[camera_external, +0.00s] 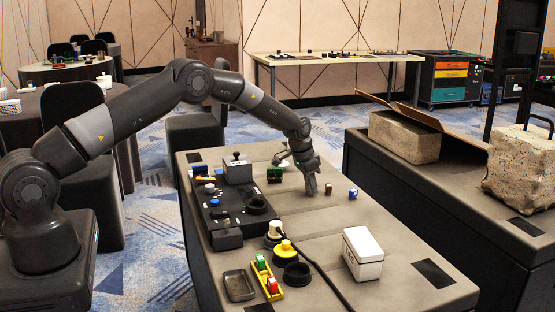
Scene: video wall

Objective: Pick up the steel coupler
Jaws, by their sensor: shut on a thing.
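My gripper (311,188) points down at the grey table (345,215), low over its middle. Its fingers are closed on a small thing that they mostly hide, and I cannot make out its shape. I cannot pick out the steel coupler for certain. A small brownish piece (328,189) stands just right of the fingertips, apart from them. A small blue-and-white piece (353,194) stands further right.
A black panel (228,208) with knobs and a grey box lies left of the gripper. A yellow tray (267,280), a yellow-topped button (286,250) and a white box (363,254) stand nearer the front. A second bench (415,197) with stone blocks is at right.

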